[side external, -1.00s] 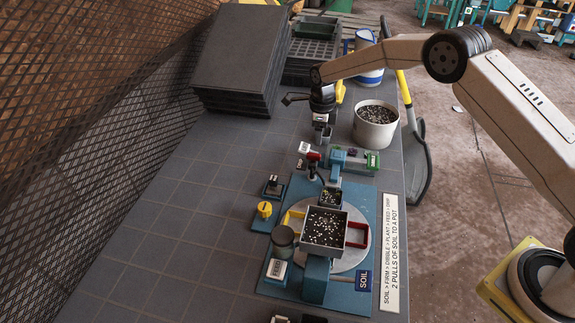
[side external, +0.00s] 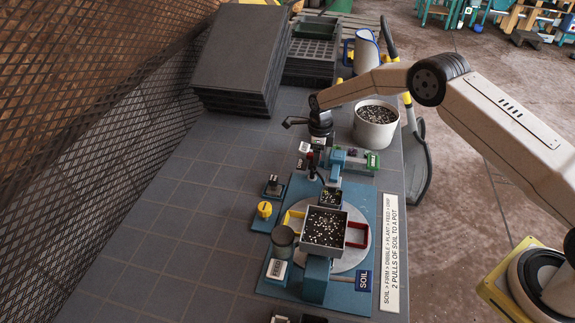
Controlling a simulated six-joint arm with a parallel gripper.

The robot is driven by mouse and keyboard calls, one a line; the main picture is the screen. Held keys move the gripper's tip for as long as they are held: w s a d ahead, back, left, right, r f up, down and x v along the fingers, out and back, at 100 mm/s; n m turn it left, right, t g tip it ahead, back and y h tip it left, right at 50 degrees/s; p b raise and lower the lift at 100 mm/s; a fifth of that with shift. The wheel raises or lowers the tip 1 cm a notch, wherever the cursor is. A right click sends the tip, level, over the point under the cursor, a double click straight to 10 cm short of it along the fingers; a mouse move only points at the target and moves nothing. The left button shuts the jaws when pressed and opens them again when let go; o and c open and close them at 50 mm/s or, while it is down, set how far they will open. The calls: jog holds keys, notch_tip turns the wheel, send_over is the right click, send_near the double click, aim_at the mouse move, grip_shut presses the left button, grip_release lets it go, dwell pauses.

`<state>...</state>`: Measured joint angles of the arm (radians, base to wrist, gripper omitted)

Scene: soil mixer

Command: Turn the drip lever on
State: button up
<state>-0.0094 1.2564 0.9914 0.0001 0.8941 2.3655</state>
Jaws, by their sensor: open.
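The soil mixer (side external: 374,215) is a blue base plate with a grey turntable and a square pot of speckled soil (side external: 324,227). I cannot read a drip label on any control. A yellow knob (side external: 264,209) stands on a blue tab at the machine's left. A small black lever (side external: 273,181) on a dark base is just behind it. A dark red-topped handle (side external: 312,160) stands near the back, beside a small white label (side external: 304,147). My gripper (side external: 319,146) is open and empty, pointing down behind or above the machine's back end; its fingertips are small and hard to make out.
A white bucket of soil (side external: 376,126) stands right of my gripper. Stacked dark slabs (side external: 240,55), a green crate (side external: 312,50) and a watering can (side external: 367,52) are at the back. A feed-labelled jar (side external: 283,240) is at the front left. The tabletop left of the machine is clear.

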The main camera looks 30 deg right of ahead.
grip_shut()
